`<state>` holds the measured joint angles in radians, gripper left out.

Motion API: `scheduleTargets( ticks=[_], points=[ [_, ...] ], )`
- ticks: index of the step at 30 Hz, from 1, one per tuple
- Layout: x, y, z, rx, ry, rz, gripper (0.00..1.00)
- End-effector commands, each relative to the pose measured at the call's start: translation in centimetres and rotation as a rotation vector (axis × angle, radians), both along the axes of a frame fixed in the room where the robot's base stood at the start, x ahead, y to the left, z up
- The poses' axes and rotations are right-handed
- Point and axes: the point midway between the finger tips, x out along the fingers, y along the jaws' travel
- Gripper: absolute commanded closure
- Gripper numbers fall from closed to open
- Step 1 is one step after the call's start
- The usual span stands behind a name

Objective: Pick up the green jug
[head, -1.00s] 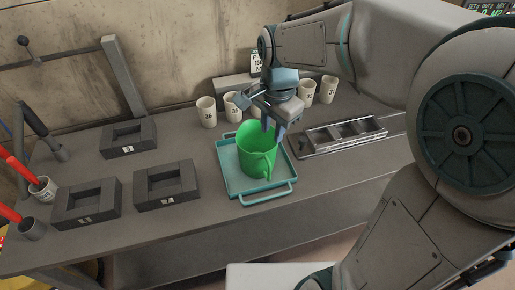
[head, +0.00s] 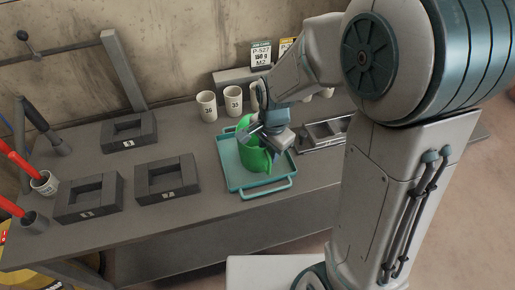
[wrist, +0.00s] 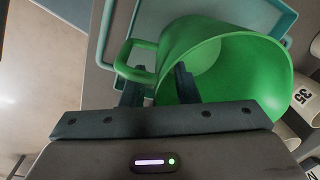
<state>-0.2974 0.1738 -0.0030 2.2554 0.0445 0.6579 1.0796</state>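The green jug (head: 256,160) stands upright on the teal tray (head: 232,180) on the workbench. In the wrist view the jug (wrist: 255,80) shows its open mouth, with its handle (wrist: 124,60) at the left. My gripper (head: 260,137) is at the jug's rim, covering part of it in the head view. In the wrist view my gripper (wrist: 158,80) has its fingers apart, one inside the mouth and one outside near the handle, with the wall between them. I cannot see firm contact.
Numbered white cups (head: 207,106) stand behind the tray. A metal divided tray (head: 322,134) lies close on its right. Dark blocks (head: 167,178) with recesses are on the left. Cups holding red-handled tools (head: 44,183) stand at the far left.

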Motion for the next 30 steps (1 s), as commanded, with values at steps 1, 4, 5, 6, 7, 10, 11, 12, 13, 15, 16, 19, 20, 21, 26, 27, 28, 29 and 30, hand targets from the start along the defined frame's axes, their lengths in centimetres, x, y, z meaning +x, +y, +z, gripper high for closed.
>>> scheduleTargets(
  ticks=[1, 4, 5, 6, 7, 10, 11, 12, 13, 15, 16, 19, 20, 21, 26, 27, 28, 29, 30],
  points=[
    [0.0, 0.0, 0.0, 0.000, 0.000, 0.000, 0.72],
    [0.0, 0.0, 0.0, 0.000, 0.000, 0.000, 0.72],
    [0.0, 0.0, 0.0, 0.000, 0.000, 0.000, 0.80],
    [0.0, 0.0, 0.0, 0.000, 0.000, 0.000, 0.92],
    [0.0, 0.0, 0.0, 0.000, 0.000, 0.000, 1.00],
    [0.0, 0.0, 0.0, 0.000, 0.000, 0.000, 1.00],
    [0.0, 0.0, 0.0, 0.000, 0.000, 0.000, 1.00],
    [0.0, 0.0, 0.1, 0.000, 0.000, 0.000, 1.00],
    [0.0, 0.0, 0.1, 0.000, 0.000, 0.000, 1.00],
    [0.0, 0.0, 0.1, 0.000, 0.000, 0.000, 1.00],
    [0.0, 0.0, 0.1, 0.000, 0.000, 0.000, 1.00],
    [0.0, 0.0, 0.2, 0.000, -0.001, 0.000, 1.00],
    [0.0, 0.0, 0.3, 0.000, -0.001, 0.000, 1.00],
    [0.0, 0.0, 0.4, 0.000, -0.001, 0.000, 1.00],
    [0.1, 0.0, 1.9, 0.002, -0.005, 0.001, 1.00],
    [0.1, 0.0, 2.4, 0.001, -0.006, 0.001, 1.00],
    [0.1, 0.0, 3.0, 0.001, -0.006, 0.001, 1.00],
    [0.1, 0.0, 3.6, 0.002, -0.006, 0.001, 1.00],
    [0.1, 0.0, 4.5, 0.002, -0.008, 0.001, 1.00]
  ],
)
